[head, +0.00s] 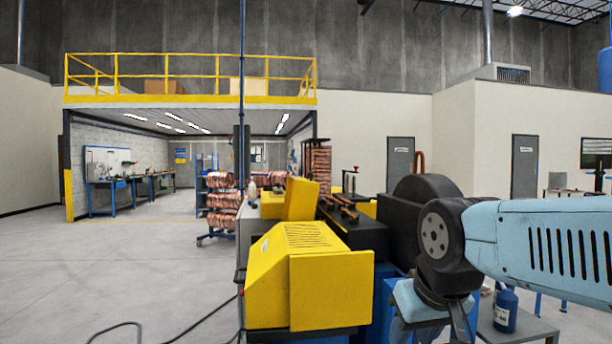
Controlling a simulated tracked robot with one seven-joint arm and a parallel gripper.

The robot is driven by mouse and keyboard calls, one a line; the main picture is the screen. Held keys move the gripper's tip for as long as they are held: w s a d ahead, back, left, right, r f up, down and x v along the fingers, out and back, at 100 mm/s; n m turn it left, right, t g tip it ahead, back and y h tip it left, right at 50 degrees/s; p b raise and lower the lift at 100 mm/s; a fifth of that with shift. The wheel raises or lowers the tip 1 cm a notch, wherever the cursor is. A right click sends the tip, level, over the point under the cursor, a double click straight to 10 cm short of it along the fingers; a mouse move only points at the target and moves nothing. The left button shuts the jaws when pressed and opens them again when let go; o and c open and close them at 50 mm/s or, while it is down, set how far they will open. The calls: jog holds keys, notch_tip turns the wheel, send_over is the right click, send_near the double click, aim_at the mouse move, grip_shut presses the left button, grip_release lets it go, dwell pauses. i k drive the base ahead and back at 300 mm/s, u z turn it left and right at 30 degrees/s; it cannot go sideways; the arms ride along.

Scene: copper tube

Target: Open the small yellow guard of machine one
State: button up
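A large yellow guard (330,285) with a slotted sloping top covers the near end of the machine and looks closed. Behind it is a smaller yellow guard (299,199), with an upright panel beside a flat yellow part; I cannot tell whether it is open or shut. No label shows which machine is machine one. My light blue arm (545,240) comes in from the right and bends down at a dark joint, to the right of the large guard. My gripper is not clearly visible; the arm runs down to the bottom edge of the picture.
Copper tubes (340,207) lie on the dark machine bed behind the guards. A black rounded housing (424,188) stands beside my arm. Copper coils (222,200) are stacked on a cart behind. A blue bottle (505,310) stands on a grey surface. The left floor is clear except for black cables.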

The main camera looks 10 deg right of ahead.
aim_at(300, 205)
jog(key=z, duration=0.1)
jog(key=i, duration=1)
jog(key=u, duration=0.1)
